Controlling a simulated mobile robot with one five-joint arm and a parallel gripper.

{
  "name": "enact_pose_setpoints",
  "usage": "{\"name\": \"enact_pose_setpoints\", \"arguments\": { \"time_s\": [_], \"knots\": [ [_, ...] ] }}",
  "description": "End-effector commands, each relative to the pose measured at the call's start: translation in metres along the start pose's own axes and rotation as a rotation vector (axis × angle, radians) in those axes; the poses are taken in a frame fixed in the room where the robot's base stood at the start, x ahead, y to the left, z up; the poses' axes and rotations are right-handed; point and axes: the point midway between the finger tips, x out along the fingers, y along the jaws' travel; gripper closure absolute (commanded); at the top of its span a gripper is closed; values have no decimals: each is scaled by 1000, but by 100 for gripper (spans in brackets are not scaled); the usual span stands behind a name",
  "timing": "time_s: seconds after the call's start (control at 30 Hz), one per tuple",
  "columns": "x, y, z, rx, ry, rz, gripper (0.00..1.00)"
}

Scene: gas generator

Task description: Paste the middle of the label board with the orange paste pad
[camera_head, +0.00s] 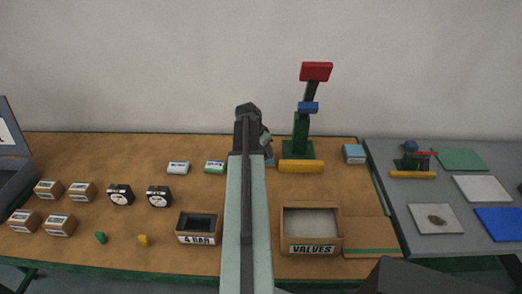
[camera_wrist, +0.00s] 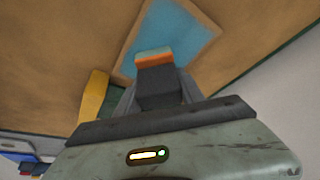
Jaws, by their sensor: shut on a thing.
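The orange paste pad (camera_wrist: 155,58) is a small block with an orange face, held at the tips of my gripper (camera_wrist: 157,78) in the wrist view. My gripper is shut on it. A light blue panel in a tan frame (camera_wrist: 184,35), which looks like the label board, lies beyond the pad. The pad overlaps the panel's lower part in the picture; I cannot tell whether they touch. In the head view my arm hides the pad and most of the panel; a bluish bit (camera_head: 270,157) shows beside my arm.
A green stand with a red-topped lever (camera_head: 316,72) and a yellow bar (camera_head: 301,166) stands close right of my arm. A "4 BAR" box (camera_head: 197,239) and a "VALVES" box (camera_head: 311,248) flank my arm in front. Gauges and small boxes lie left.

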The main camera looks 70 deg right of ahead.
Motion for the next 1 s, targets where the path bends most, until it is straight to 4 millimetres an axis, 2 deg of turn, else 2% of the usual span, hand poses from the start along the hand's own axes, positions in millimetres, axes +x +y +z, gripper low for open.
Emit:
{"name": "enact_pose_setpoints", "arguments": {
  "time_s": [0.13,0.43,0.7,1.0],
  "knots": [
    [3,10,-10,2,0,0,100],
    [6,16,-15,1,0,0,100],
    [14,33,-30,2,0,1,100],
    [10,41,-25,1,0,1,100]
  ]
}}
